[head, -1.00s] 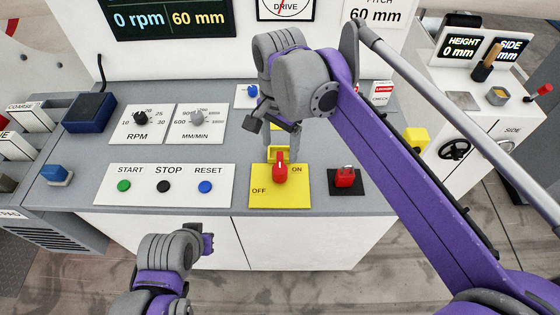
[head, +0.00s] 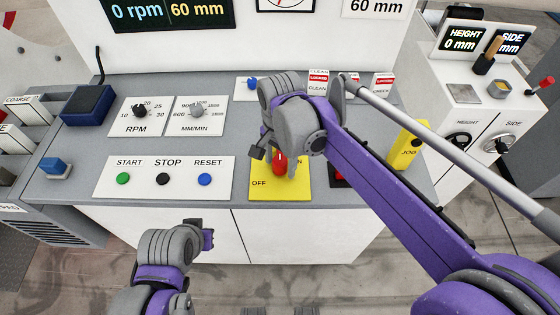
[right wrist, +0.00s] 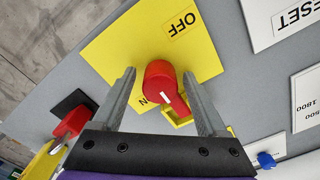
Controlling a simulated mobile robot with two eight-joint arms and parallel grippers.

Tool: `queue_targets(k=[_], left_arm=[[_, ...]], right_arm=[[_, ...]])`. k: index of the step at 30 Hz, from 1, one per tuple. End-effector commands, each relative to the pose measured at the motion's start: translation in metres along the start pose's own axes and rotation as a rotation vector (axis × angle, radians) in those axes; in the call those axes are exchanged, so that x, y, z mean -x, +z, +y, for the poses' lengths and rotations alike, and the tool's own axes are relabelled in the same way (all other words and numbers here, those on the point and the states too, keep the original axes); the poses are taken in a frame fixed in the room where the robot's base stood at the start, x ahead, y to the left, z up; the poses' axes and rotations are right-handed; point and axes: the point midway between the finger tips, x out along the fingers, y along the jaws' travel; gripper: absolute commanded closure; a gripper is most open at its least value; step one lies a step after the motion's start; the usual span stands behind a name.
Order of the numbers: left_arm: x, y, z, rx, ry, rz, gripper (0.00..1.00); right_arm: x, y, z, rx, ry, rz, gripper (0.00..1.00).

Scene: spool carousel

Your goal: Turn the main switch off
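The main switch is a red rotary handle (head: 280,164) on a yellow plate (head: 262,192) marked OFF and ON. In the right wrist view the red handle (right wrist: 160,75) points toward a yellow bracket (right wrist: 178,119), not at the OFF label (right wrist: 182,22). The ON label is partly hidden by a finger. My right gripper (right wrist: 160,74) is open, with one finger on each side of the handle and visible gaps. In the head view my right gripper (head: 273,160) is over the plate and partly covers it. My left gripper (head: 207,238) is low in front of the console, its fingers unclear.
START, STOP and RESET buttons (head: 163,180) lie left of the plate. RPM and MM/MIN dials (head: 197,109) sit behind them. A red padlock-like block (right wrist: 73,122) on a black base is beside the plate. A yellow JOG box (head: 407,146) stands to the right.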

Motion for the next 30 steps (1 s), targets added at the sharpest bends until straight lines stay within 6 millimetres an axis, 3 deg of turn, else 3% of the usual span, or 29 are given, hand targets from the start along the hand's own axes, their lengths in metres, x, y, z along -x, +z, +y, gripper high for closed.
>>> queue_targets(k=[1, 12, 23, 30], left_arm=[[0.0000, 0.0000, 0.0000, 0.000, 0.000, 0.000, 1.00], [0.0000, 0.0000, 0.0000, 0.000, 0.000, 0.000, 1.00], [0.0002, -0.0002, 0.0000, 0.000, 0.000, 0.000, 1.00], [0.0006, -0.0005, 0.0000, 0.000, 0.000, 0.000, 1.00]], right_arm=[[0.0001, 0.0000, 0.0000, 0.000, 0.000, 0.000, 0.36], [0.0002, 0.0001, 0.0000, 0.000, 0.000, 0.000, 1.00], [0.0003, 0.0001, 0.0000, 0.050, 0.000, 0.000, 1.00], [0.0002, 0.0002, -0.0001, 0.201, 0.000, 0.000, 1.00]])
